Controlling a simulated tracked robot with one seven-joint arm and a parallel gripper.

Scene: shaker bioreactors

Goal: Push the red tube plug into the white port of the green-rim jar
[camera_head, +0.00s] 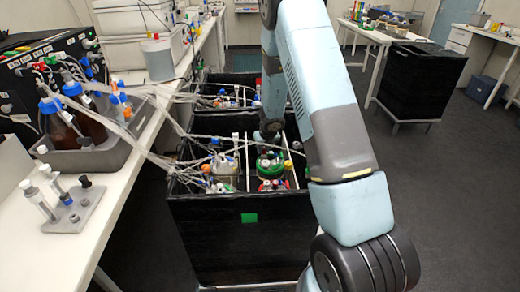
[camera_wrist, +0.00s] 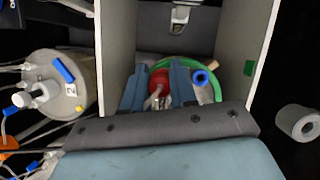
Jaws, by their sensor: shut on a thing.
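The green-rim jar (camera_head: 270,167) stands in a compartment of the black shaker box. In the wrist view its green rim (camera_wrist: 216,89) shows as an arc behind and right of my fingers. My gripper (camera_wrist: 158,90) is over the jar, with its two blue fingers on either side of the red plug (camera_wrist: 159,79). It is shut on the plug. Pale, thin parts show below the red, between the fingers. A blue ring-shaped cap (camera_wrist: 201,77) and a tan stub (camera_wrist: 212,65) are right of the fingers. I cannot make out the white port or whether the plug touches it.
White divider walls (camera_wrist: 245,45) flank the compartment closely. A jar with a grey lid (camera_wrist: 70,95) stands to the left, with tubes. Tubing (camera_head: 165,140) runs from the bench to the box. A red-capped jar (camera_head: 273,185) is in front of the green-rim jar.

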